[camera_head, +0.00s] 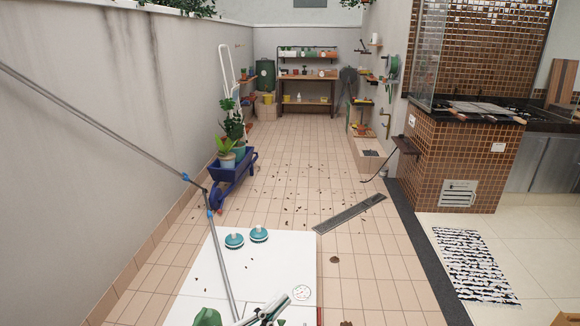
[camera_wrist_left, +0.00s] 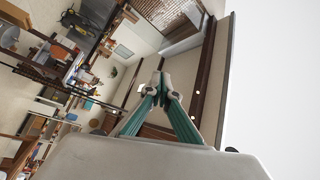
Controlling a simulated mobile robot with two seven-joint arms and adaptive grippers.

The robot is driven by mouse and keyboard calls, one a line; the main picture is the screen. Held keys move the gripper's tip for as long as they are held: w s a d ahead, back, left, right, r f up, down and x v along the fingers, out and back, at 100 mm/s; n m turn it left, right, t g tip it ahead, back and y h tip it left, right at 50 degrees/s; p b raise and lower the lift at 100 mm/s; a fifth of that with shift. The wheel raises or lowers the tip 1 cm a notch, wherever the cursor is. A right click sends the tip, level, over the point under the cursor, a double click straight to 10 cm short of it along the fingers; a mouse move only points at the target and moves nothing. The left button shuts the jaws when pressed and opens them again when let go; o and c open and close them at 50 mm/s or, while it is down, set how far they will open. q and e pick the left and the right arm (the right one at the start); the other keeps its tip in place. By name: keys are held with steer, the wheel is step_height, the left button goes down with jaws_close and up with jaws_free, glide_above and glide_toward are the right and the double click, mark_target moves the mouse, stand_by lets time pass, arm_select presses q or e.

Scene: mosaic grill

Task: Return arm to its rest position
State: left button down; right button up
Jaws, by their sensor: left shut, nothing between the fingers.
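My left gripper (camera_head: 268,310) is low in the head view, at the bottom edge, over the front of a white surface. Its teal and grey fingers also show in the left wrist view (camera_wrist_left: 161,86). They come together at the tips, and nothing is between them. Most of the arm is out of the frame. My right gripper does not show clearly in either view.
A thin grey rod with blue joints (camera_head: 120,137) crosses the left side. A blue wheelbarrow with plants (camera_head: 234,180) stands by the left wall. A tiled grill counter (camera_head: 462,150) is at the right. A floor grate (camera_head: 350,213) crosses the tiled floor, with open room beyond it.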

arm_select(q)
steer(key=s+a+f+n+y, duration=0.1)
steer(key=a+f+n+y, duration=0.8)
steer(key=f, duration=0.7)
steer(key=s+a+f+n+g+y, duration=0.2)
steer(key=s+a+f+n, duration=0.2)
steer(key=f, duration=0.4)
steer(key=s+a+f+n+g+y, duration=0.1)
steer(key=s+a+f+n+g, duration=0.1)
steer(key=s+a+f+n, duration=0.2)
steer(key=s+a+f, duration=0.2)
steer(key=s+f, duration=0.2)
steer(key=s, duration=0.1)
steer(key=shift+a+f+y, duration=0.25)
steer(key=shift+a+y, duration=0.1)
steer(key=shift+y, duration=0.05)
steer(key=shift+r, duration=0.1)
